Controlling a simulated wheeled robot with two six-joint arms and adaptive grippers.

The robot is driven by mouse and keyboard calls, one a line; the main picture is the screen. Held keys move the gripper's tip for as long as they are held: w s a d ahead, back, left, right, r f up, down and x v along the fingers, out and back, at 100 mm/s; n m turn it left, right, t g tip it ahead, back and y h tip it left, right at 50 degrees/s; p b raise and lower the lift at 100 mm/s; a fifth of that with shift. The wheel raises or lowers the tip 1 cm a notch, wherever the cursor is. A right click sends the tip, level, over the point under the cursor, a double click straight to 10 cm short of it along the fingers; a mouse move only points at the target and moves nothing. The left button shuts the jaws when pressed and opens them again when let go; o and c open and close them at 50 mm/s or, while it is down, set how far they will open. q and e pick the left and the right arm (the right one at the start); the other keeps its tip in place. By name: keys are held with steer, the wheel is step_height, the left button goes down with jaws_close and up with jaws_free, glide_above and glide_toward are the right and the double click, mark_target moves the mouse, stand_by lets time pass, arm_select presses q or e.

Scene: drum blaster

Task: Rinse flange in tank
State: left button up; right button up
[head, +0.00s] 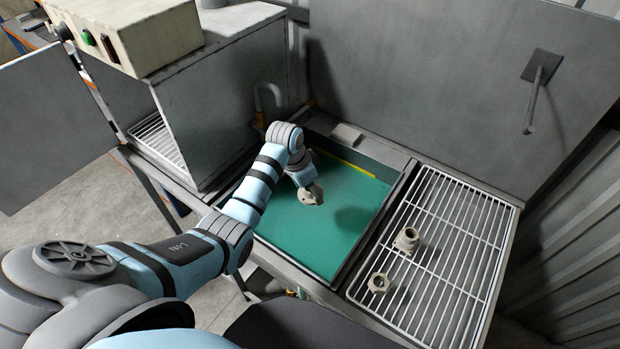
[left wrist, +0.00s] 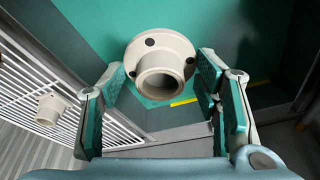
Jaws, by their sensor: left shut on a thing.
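A pale beige flange (head: 313,197) with a round hub and bolt holes is held by my left gripper (head: 305,180) over the tank (head: 345,252) of green liquid. In the left wrist view the flange (left wrist: 153,48) sits between the green-padded fingers of my left gripper (left wrist: 163,72), hub towards the camera. The flange appears above the liquid surface; whether its lower edge touches it I cannot tell. A dark shadow lies on the liquid to its right. My right gripper is not in view.
A wire rack (head: 455,225) right of the tank bears a flanged fitting (head: 407,239) and a hex nut (head: 378,283). A grey cabinet (head: 225,110) with an open front stands left of the tank. A tall grey panel (head: 430,90) rises behind.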

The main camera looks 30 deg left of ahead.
arm_select(q)
steer(key=x, duration=0.2)
steer(key=a+x, duration=0.1)
steer(key=x, duration=0.1)
steer(key=shift+w+f, duration=0.1)
steer(key=shift+w, duration=0.15)
steer(key=f+b, duration=0.9)
steer(key=f, duration=0.2)
steer(key=f+b, duration=1)
steer(key=f, duration=0.1)
steer(key=shift+w+d+f, duration=0.15)
steer(key=shift+w+f, duration=0.05)
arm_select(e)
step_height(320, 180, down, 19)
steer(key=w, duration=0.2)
arm_select(q)
steer(key=shift+f, duration=0.1)
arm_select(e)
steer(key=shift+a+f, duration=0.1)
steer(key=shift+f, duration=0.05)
arm_select(q)
steer(key=shift+f+b, duration=0.75)
steer(key=shift+f, duration=0.1)
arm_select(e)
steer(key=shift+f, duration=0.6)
arm_select(q)
steer(key=shift+r, duration=0.1)
